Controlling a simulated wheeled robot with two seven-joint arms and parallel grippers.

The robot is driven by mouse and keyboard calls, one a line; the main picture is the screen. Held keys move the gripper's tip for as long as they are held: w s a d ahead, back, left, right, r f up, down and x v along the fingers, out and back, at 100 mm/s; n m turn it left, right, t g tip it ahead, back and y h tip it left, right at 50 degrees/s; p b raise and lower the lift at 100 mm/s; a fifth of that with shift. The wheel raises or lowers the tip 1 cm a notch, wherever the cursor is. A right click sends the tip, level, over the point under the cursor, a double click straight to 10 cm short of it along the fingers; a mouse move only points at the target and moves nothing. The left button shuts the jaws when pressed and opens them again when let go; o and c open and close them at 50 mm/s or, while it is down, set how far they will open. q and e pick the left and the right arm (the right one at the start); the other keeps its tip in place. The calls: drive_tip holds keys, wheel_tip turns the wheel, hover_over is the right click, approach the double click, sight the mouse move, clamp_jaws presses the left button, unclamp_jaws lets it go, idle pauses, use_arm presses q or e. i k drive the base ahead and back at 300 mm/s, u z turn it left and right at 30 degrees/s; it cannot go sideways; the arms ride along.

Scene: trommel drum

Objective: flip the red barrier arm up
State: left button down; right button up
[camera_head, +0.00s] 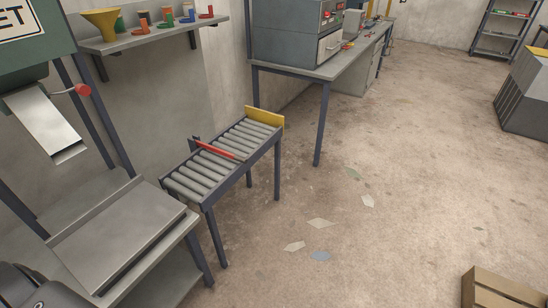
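The red barrier arm (216,150) lies low across the grey roller conveyor (182,190), slanting from its far-left side toward its near-right side. A short dark post (196,143) stands at the arm's left end. I cannot tell whether the arm touches the rollers. Nothing lies on the rollers on either side of it. A yellow end plate (265,117) closes the conveyor's far end. Neither of my grippers is in view.
A green machine with a metal chute (46,122) and a red-knobbed lever (83,90) stands at left, above a flat metal-topped table (118,235). A workbench (335,65) stands behind the conveyor. Floor right of the conveyor is open, with scattered flakes and a wooden crate (495,290).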

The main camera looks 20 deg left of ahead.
sight(225, 153)
drive_tip(key=z, duration=0.15)
drive_tip(key=i, duration=0.8)
drive_tip(key=u, duration=0.6)
drive_tip(key=i, duration=0.6)
drive_tip(key=u, duration=0.55)
